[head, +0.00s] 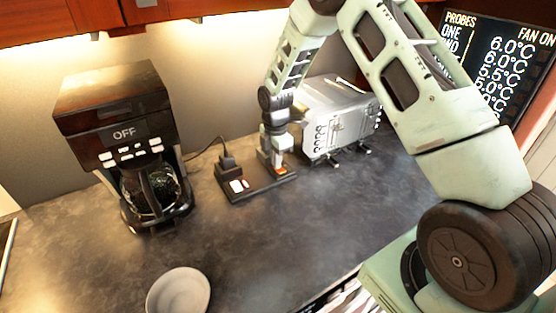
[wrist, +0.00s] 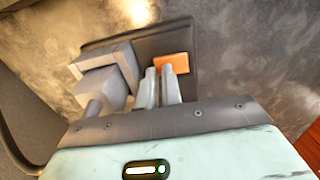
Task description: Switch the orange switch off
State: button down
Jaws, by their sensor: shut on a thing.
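The orange switch (head: 280,170) is a small rocker near the right end of a black power strip (head: 262,187) on the counter. In the wrist view it is an orange block (wrist: 172,64) just beyond the fingertips. My gripper (head: 277,163) points down at the strip from above, its tips at the switch. In the wrist view the fingers (wrist: 159,72) are nearly together at the switch's lower left edge. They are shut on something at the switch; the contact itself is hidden. The switch's on or off position cannot be told.
A coffee maker (head: 122,140) reading OFF stands left. A bowl (head: 179,292) sits in front; the counter between is clear.

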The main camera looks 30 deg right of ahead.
jog(key=shift+s+f, duration=0.35)
jog(key=shift+f, duration=0.2)
jog(key=shift+s, duration=0.6)
notch_tip(320, 180, up, 13)
jog(key=w+b, duration=0.1)
jog(key=b, duration=0.2)
